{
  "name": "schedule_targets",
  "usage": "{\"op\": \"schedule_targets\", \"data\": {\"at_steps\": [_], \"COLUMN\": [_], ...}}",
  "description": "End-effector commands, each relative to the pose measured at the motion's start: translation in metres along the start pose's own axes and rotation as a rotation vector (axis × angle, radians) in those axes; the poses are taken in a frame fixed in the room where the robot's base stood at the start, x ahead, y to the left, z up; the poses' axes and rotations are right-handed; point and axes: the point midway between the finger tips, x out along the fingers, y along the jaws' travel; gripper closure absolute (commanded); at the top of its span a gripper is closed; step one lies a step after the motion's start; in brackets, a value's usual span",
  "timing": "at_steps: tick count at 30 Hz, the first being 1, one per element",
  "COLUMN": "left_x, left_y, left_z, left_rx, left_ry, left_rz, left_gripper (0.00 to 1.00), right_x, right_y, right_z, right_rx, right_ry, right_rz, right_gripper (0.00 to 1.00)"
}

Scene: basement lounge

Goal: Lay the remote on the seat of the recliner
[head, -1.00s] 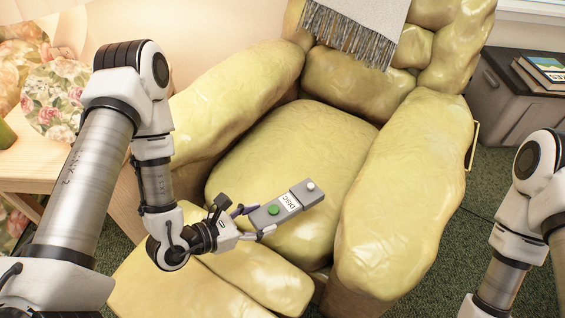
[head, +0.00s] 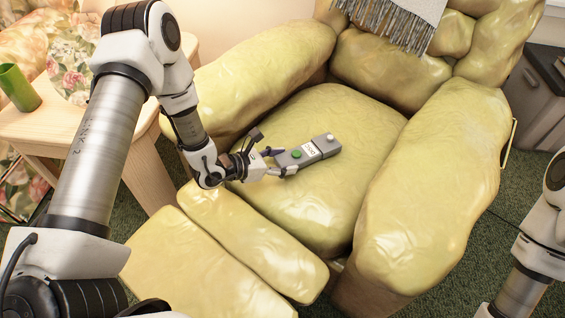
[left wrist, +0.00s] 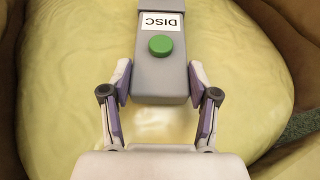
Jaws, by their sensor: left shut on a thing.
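The remote (head: 310,152) is a grey bar with a green button, a white label reading DISC and a pale knob at its far end. It also shows in the left wrist view (left wrist: 161,72). My left gripper (head: 277,161) is shut on its near end, one finger on each side (left wrist: 160,90). The remote is over the seat of the yellow recliner (head: 300,205); I cannot tell whether it touches the cushion. The seat also fills the left wrist view (left wrist: 60,90). My right gripper is out of view.
The padded armrests (head: 435,170) rise on both sides of the seat. A grey fringed throw (head: 405,22) hangs over the backrest. A wooden side table (head: 75,125) with a green cup (head: 18,88) stands at left. A dark cabinet (head: 535,100) stands at right.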

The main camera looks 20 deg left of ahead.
Motion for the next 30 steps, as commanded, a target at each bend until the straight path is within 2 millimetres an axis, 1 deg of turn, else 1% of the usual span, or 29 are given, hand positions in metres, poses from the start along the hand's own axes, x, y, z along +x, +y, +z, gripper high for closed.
{"op": "schedule_targets", "data": {"at_steps": [3,6,7,9,17,21,23,25,30], "left_x": [-0.001,0.001,0.001,0.000,0.000,-0.005,-0.013,-0.028,-0.073], "left_y": [0.000,0.000,0.000,0.000,0.000,0.000,0.001,0.001,0.001], "left_z": [0.001,-0.003,-0.003,-0.002,-0.002,0.002,0.003,0.004,0.006], "left_rx": [-0.001,-0.001,-0.001,-0.001,-0.001,-0.003,-0.007,-0.009,-0.010], "left_ry": [0.000,0.001,0.002,0.002,0.001,0.001,0.001,0.001,-0.002], "left_rz": [0.000,0.000,0.000,0.000,0.000,0.002,0.004,0.005,0.007], "left_gripper": [0.84,0.84,0.37,0.15,0.15,0.15,0.15,0.15,0.15], "right_x": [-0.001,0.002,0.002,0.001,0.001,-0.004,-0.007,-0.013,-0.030], "right_y": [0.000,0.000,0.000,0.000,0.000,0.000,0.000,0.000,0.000], "right_z": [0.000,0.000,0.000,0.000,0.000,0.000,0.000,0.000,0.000], "right_rx": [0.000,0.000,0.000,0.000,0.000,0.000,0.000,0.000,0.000], "right_ry": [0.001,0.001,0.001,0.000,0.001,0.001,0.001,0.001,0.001], "right_rz": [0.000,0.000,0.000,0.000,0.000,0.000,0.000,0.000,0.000], "right_gripper": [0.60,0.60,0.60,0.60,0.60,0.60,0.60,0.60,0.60]}}
